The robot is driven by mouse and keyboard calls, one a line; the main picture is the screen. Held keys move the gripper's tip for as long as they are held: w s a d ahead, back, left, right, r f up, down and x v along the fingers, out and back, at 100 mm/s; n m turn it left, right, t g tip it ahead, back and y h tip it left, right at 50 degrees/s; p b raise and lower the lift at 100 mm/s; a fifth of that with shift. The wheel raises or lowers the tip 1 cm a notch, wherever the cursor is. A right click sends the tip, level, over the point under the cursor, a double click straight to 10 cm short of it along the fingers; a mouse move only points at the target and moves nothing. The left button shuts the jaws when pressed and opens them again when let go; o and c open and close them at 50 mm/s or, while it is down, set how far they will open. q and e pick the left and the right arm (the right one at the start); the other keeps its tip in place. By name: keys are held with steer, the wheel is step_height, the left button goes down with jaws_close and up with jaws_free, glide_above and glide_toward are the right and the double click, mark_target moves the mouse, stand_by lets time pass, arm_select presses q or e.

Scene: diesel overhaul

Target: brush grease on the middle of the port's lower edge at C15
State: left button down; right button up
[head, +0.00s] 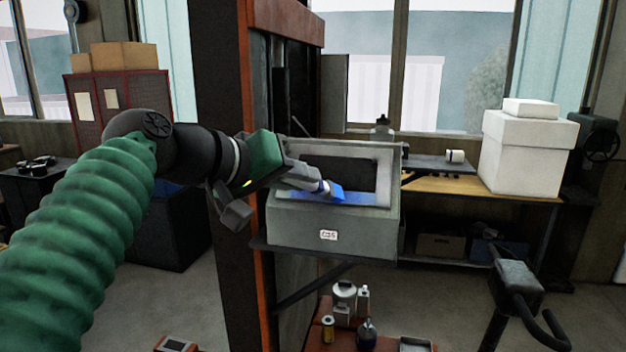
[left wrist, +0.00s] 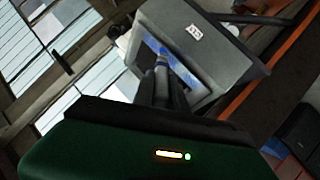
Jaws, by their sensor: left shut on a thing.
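A grey box-shaped housing (head: 290,228) with a label that reads like C15 (head: 328,235) sits on a bracket at the orange-edged post. Its face has a dark rectangular port (head: 345,172), with a blue band (head: 362,199) along the lower edge. My left gripper (head: 303,178) is shut on a brush (head: 325,187) with a blue tip. The tip is at the middle of that lower edge and looks in contact. In the left wrist view the brush (left wrist: 161,60) points at the housing (left wrist: 190,18), and blue shows around its tip. My right gripper is not in view.
The post (head: 222,110) stands close beside my left forearm. Below the housing is an orange shelf (head: 385,340) with several bottles and cans. A workbench (head: 490,186) with white boxes (head: 527,150) is behind, right. A dark stand with a curved handle (head: 515,280) is at front right.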

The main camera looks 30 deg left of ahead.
arm_select(q)
steer(key=s+a+p, duration=0.2)
steer(key=a, duration=0.8)
steer(key=shift+s, duration=0.2)
stand_by(0.4)
steer(key=shift+r, duration=0.1)
steer(key=s+d+r+p, duration=0.1)
steer(key=s+r+p, duration=0.2)
steer(key=r, duration=0.1)
steer(key=shift+s+r, duration=0.3)
steer(key=shift+r, duration=0.05)
